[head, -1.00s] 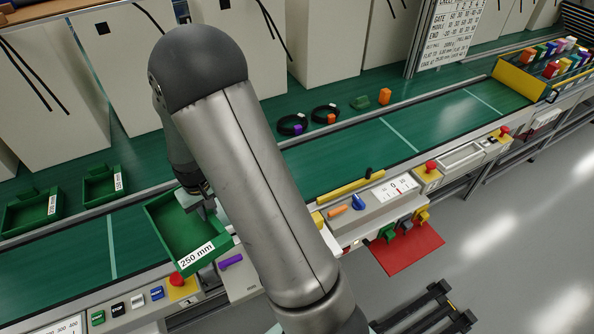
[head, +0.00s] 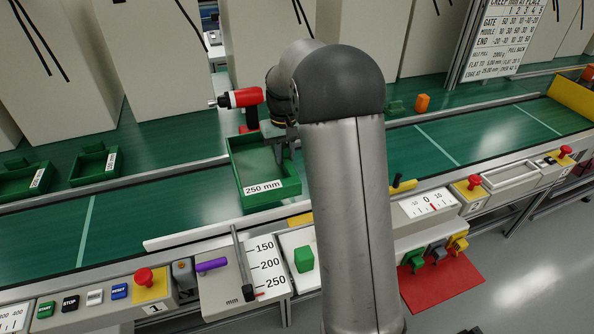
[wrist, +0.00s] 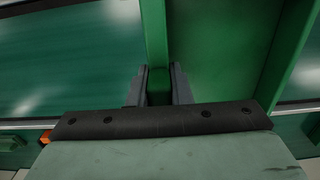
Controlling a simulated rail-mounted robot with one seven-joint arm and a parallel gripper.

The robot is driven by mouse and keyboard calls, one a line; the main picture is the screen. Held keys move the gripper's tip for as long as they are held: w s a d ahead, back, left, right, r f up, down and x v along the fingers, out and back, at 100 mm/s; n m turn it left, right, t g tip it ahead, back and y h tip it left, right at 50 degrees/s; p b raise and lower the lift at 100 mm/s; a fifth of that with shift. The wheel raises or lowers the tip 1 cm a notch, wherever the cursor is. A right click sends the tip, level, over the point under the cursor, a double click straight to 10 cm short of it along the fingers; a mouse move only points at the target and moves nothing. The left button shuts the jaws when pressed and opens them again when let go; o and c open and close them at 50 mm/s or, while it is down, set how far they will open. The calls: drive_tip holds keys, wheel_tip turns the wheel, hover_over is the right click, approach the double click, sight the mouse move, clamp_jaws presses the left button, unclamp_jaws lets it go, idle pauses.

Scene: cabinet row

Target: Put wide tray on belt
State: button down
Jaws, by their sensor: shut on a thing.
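The wide tray, a green open box labelled "250 mm" (head: 238,176), is over the green belt (head: 155,213) in the head view. I cannot tell whether its underside touches the belt. My gripper (head: 282,143) is shut on one of its walls, at the tray's back right. In the wrist view, my two dark fingers (wrist: 159,88) stand on either side of the green tray wall (wrist: 155,35). My arm hides part of the belt to the right of the tray.
Two smaller green trays (head: 93,166) stand on the back ledge at left. A red and black tool (head: 240,98) shows behind the tray. In front are a scale with a lever (head: 258,262), a purple piece (head: 211,265) and a red button (head: 144,276). The belt left of the tray is clear.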

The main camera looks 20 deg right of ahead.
drive_tip(key=w+d+f, duration=0.1)
drive_tip(key=d+f, duration=0.1)
drive_tip(key=w+d+f, duration=0.2)
drive_tip(key=d+f, duration=0.1)
drive_tip(key=w+d+f+p, duration=0.1)
drive_tip(key=w+d+f, duration=0.1)
drive_tip(key=shift+d+f, duration=0.25)
drive_tip(key=shift+d, duration=0.05)
drive_tip(key=shift+w+d+f, duration=0.1)
drive_tip(key=shift+f, duration=0.8)
drive_tip(key=shift+w+d+f, duration=0.1)
drive_tip(key=shift+f, duration=0.75)
drive_tip(key=shift+f, duration=0.15)
drive_tip(key=c, duration=1.3)
unclamp_jaws()
drive_tip(key=shift+s, duration=0.1)
